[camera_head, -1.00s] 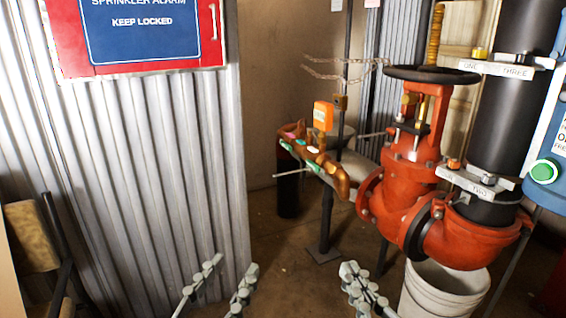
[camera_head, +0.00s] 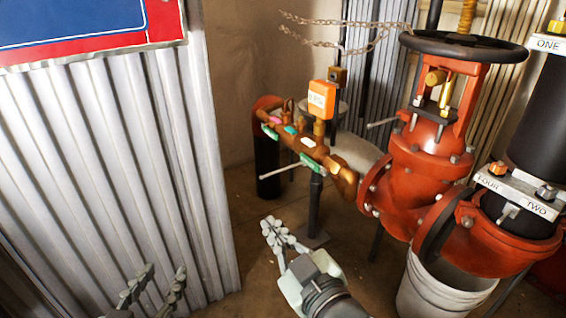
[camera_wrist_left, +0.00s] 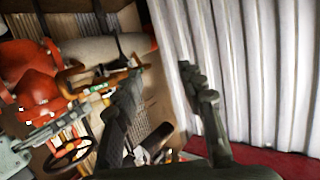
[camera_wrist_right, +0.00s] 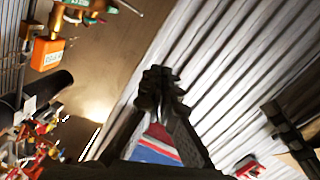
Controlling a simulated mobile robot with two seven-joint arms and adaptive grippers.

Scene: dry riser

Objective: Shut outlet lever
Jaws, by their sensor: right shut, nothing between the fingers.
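A brass fitting (camera_head: 310,150) with pink, teal and green tagged handles stands left of the red valve body. An orange tag box (camera_head: 321,99) sits above it. Thin pale rods stick out, one (camera_head: 280,172) at the lower left of the fitting, another (camera_head: 383,122) near the red valve. I cannot tell which part is the outlet lever. My right gripper (camera_head: 272,232) is shut and empty, below and left of the fitting, apart from it; its closed fingers also show in the right wrist view (camera_wrist_right: 160,88). My left gripper (camera_head: 155,285) is open and empty before the corrugated wall.
The red valve (camera_head: 425,150) has a black handwheel (camera_head: 463,46) on top. A white bucket (camera_head: 440,290) stands beneath its outlet. A corrugated metal wall (camera_head: 120,160) fills the left side. A dark post (camera_head: 314,205) supports the fitting. Bare floor (camera_head: 250,265) lies between.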

